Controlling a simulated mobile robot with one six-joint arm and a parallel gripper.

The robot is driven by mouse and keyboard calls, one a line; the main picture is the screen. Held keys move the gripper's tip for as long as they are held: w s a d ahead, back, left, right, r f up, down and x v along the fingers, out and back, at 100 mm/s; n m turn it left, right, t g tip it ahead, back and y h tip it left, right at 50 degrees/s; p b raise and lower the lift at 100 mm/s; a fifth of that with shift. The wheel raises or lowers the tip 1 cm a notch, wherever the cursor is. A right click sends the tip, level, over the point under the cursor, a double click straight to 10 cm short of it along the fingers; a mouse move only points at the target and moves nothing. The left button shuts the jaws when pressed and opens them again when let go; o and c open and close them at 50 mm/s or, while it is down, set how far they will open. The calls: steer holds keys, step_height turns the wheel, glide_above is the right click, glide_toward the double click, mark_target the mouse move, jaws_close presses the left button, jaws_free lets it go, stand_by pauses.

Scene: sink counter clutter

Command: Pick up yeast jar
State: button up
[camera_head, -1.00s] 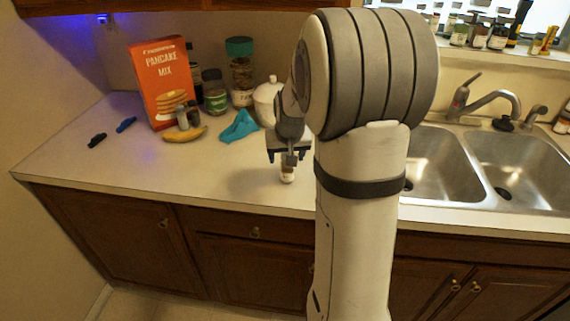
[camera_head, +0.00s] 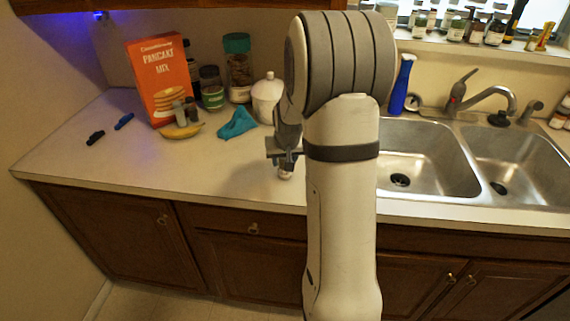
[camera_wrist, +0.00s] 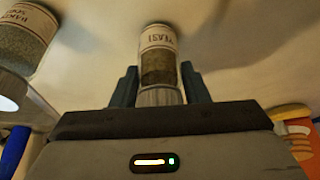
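The yeast jar (camera_wrist: 159,62) is a small clear jar with brown contents, a pale label and a silver lid; in the wrist view its lid end is nearest my palm. My gripper (camera_wrist: 160,85) has a dark finger on each side of the jar, and both appear to touch it around the lid end. In the head view my gripper (camera_head: 284,163) is low over the counter near its front edge. Only a small part of the jar (camera_head: 285,175) shows below the fingers. I cannot tell whether its base touches the counter.
The double sink (camera_head: 430,160) and a blue bottle (camera_head: 401,85) are right. The front-left counter is clear.

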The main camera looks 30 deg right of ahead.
steer(key=c, duration=0.6)
steer(key=shift+r, duration=0.15)
